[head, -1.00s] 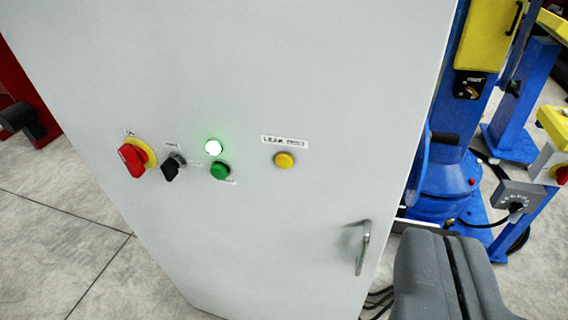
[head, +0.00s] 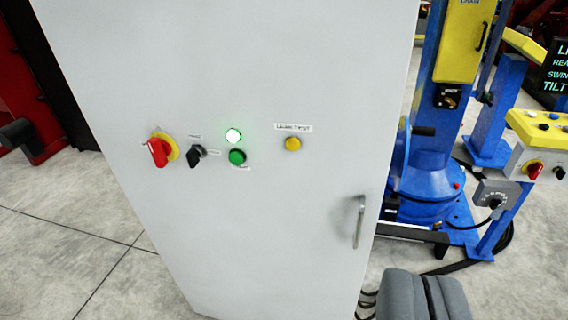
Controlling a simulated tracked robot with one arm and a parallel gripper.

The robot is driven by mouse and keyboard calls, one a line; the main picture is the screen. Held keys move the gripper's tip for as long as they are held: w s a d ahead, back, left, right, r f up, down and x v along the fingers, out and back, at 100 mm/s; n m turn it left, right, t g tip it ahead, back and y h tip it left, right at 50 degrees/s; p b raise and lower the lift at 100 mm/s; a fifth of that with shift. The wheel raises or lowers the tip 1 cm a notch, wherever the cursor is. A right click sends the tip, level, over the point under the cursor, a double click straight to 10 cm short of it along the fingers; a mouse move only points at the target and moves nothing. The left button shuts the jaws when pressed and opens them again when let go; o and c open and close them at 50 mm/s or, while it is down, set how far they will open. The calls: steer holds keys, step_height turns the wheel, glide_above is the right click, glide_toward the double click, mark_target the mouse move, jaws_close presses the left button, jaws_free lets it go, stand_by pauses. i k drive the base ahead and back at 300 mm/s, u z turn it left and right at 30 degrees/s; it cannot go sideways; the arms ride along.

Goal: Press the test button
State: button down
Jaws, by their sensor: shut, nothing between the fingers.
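A yellow round button (head: 292,144) sits on the front of a light grey cabinet (head: 290,230), under a white label (head: 293,127) that seems to read LEAK TEST. My gripper (head: 424,285) shows as two dark grey fingers side by side at the bottom right, shut and empty. It is below and to the right of the yellow button in the picture, clear of it. Left of the yellow button are a green button (head: 237,157), a lit white-green lamp (head: 233,135), a black selector switch (head: 195,156) and a red rotary switch on a yellow plate (head: 158,152).
A metal door handle (head: 359,222) stands out from the cabinet's lower right. Right of the cabinet are a blue positioner stand (head: 432,180), a yellow-topped control box (head: 540,140), a small grey dial box (head: 495,193) and black cables on the floor. Open concrete floor lies at the left.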

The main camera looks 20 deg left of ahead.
mark_target(292, 143)
steer(key=z, duration=1)
steer(key=i, duration=0.55)
steer(key=u, duration=1.05)
